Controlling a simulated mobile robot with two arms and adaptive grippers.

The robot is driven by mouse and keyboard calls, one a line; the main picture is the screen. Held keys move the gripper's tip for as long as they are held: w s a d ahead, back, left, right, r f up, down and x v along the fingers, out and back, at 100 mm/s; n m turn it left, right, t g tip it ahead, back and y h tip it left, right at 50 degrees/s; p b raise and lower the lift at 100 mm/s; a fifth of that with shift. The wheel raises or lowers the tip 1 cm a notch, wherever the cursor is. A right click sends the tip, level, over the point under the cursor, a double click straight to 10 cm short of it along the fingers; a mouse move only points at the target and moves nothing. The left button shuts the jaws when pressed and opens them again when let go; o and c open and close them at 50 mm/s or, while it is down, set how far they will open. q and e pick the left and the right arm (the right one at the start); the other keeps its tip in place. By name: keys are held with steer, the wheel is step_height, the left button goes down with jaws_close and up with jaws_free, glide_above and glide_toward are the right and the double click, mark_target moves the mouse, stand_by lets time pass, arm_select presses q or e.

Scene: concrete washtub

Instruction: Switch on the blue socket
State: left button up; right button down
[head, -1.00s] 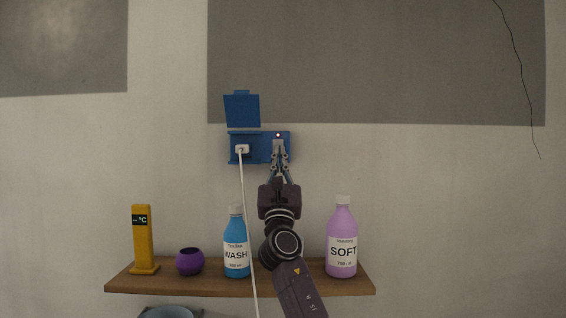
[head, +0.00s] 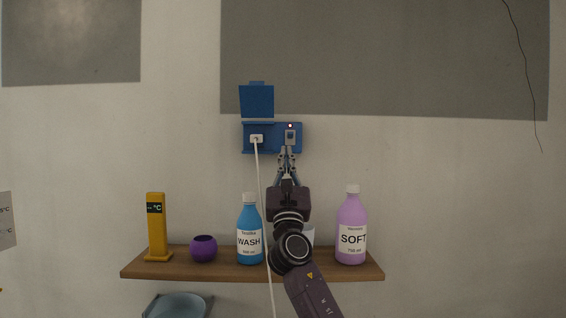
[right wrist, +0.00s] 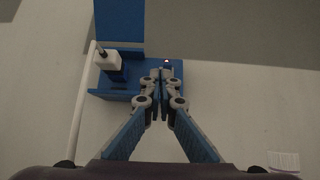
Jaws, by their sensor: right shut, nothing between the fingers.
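The blue socket (head: 262,146) is fixed to the wall, with its blue lid (head: 257,102) standing open above it. A white plug (head: 256,138) with a white cable sits in its left half. On the right half are a grey switch (head: 290,137) and a small lit lamp (head: 290,126). My right gripper (head: 287,150) is shut and empty, its tips just below the switch; contact cannot be told. In the right wrist view its tips (right wrist: 161,74) cover the switch area, below the lamp (right wrist: 166,61). My left gripper is not in view.
A wooden shelf (head: 225,272) below holds a yellow thermometer (head: 156,225), a purple pot (head: 203,249), a blue WASH bottle (head: 249,227) and a purple SOFT bottle (head: 351,225). The cable (head: 266,225) hangs left of my right arm. The wall beside the socket is clear.

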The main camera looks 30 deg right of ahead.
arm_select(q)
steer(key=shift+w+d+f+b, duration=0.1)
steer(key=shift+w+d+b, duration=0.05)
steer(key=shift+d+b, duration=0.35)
arm_select(e)
steer(key=s+a, duration=0.2)
steer(key=s, duration=0.4)
steer(key=shift+s+a+r, duration=0.25)
steer(key=shift+s+r, duration=0.05)
steer(key=shift+s, duration=0.1)
steer(key=shift+a, duration=0.15)
